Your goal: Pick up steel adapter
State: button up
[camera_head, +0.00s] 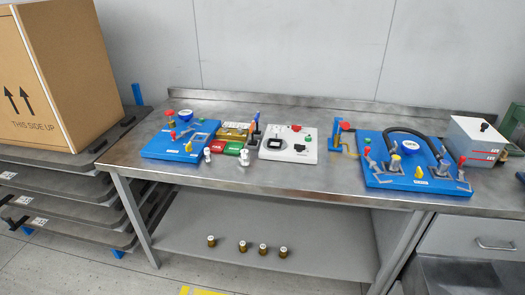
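Two small pale grey or silvery cylindrical fittings stand upright on the steel table (330,171) near its front edge. The left fitting (207,155) is in front of the left blue board, and the right fitting (244,158) is in front of a green pad. Either could be the steel adapter; they are too small to tell for certain. Several brass-coloured fittings with pale tops, one of them here (263,249), stand in a row on the lower shelf (190,235). My gripper is not in view.
The left blue board (155,148) holds a gauge and valves. The right blue board (400,187) carries a black hose. A cardboard box (65,70) stands on the rack at left. The table front centre is bare.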

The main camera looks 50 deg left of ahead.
aim_at(208, 155)
jog(key=u, duration=0.45)
jog(key=k, duration=0.6)
jog(key=u, duration=1.5)
jog(key=i, duration=0.65)
jog(key=u, duration=0.85)
jog(key=i, duration=0.75)
jog(key=z, duration=0.5)
jog(key=i, duration=0.6)
jog(key=z, duration=0.45)
jog(key=k, duration=1.1)
jog(key=u, duration=1.05)
jog(key=i, duration=0.15)
jog(key=z, duration=0.15)
